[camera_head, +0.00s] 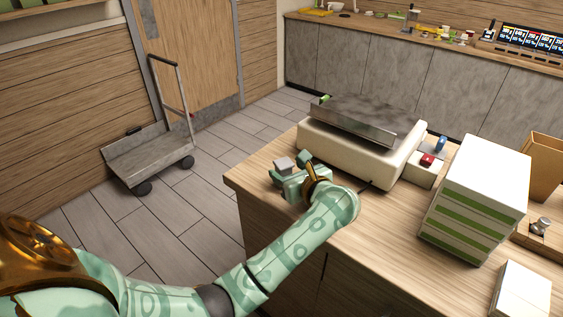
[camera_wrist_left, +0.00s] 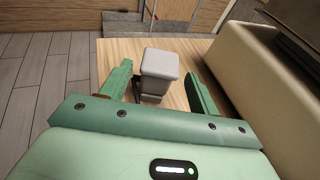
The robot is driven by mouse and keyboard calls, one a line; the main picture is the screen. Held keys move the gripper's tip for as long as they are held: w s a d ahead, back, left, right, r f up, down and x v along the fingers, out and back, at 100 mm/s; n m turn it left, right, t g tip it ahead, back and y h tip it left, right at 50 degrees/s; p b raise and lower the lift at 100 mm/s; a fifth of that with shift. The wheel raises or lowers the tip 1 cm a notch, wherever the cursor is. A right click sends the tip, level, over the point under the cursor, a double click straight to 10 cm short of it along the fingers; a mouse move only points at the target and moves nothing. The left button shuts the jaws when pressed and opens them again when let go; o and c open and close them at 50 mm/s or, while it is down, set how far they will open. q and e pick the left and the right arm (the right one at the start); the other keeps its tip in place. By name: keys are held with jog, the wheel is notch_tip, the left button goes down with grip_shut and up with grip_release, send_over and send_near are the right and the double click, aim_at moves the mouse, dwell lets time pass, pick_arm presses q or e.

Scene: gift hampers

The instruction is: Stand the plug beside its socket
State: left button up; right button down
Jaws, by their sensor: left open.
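The plug appears to be a grey block with rounded edges and a dark lower part, near the far left corner of the wooden counter; only its grey top (camera_head: 284,163) shows in the head view. In the left wrist view the grey block (camera_wrist_left: 160,64) stands between the two green fingers, with visible gaps on both sides. My left gripper (camera_head: 287,172) is open around it and not closed on it. I cannot pick out the socket with certainty. My right gripper is not in view.
A cream machine with a dark metal top (camera_head: 355,152) stands just right of my left gripper. A red button box (camera_head: 427,161) is at its right end. A white and green stack (camera_head: 473,198) stands farther right. The counter's left edge is close to the gripper.

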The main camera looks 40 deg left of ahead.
pick_arm(q)
jog(key=p+v, duration=0.2)
jog(key=v, duration=0.5)
jog(key=shift+s+d+r, duration=0.15)
jog(key=shift+s+d, duration=0.05)
jog(key=shift+d, duration=0.05)
dwell(1.0)
